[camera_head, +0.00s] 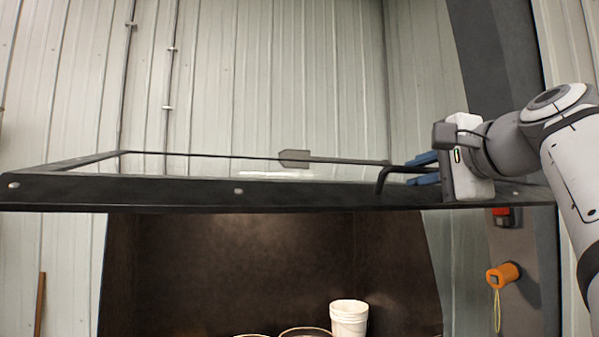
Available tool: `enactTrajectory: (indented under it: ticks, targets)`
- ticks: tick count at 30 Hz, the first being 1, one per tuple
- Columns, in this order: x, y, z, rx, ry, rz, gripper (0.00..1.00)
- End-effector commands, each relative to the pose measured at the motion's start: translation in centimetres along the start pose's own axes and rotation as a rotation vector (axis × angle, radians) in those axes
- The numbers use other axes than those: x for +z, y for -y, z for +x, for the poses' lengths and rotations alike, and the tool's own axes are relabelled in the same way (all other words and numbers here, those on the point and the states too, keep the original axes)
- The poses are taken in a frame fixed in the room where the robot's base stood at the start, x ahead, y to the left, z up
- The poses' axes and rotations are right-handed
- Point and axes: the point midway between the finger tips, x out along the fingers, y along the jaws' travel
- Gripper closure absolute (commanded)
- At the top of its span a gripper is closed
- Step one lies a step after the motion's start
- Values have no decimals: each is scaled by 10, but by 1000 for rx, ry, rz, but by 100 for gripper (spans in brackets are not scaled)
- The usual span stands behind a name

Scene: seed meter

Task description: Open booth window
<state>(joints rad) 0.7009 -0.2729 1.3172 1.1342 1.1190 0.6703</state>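The booth window (300,194) is a glass pane in a black frame, swung up and lying nearly level across the view, with the dark booth opening below it. A bent black handle (382,180) stands on the frame's right part. My gripper (424,168) comes in from the right, with one blue fingertip above the handle's bar and one below it. The fingers look closed on the bar, though the gripper body hides part of the contact.
White buckets (349,317) stand inside the booth. An orange knob (502,275) with a hanging cord and a red switch (503,216) are on the grey post at right. A grey bar with a flat end (294,158) shows behind the window.

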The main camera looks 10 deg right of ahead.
Motion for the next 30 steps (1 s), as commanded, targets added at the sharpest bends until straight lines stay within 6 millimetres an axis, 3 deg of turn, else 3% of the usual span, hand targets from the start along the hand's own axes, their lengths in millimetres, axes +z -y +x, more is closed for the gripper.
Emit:
enactTrajectory:
  ticks: [4,10,23,30]
  targets:
    - [0,0,0,0,0,0,84]
    - [0,0,0,0,0,1,100]
    - [-1,-1,0,1,-2,1,100]
    - [-6,-22,4,2,-13,3,100]
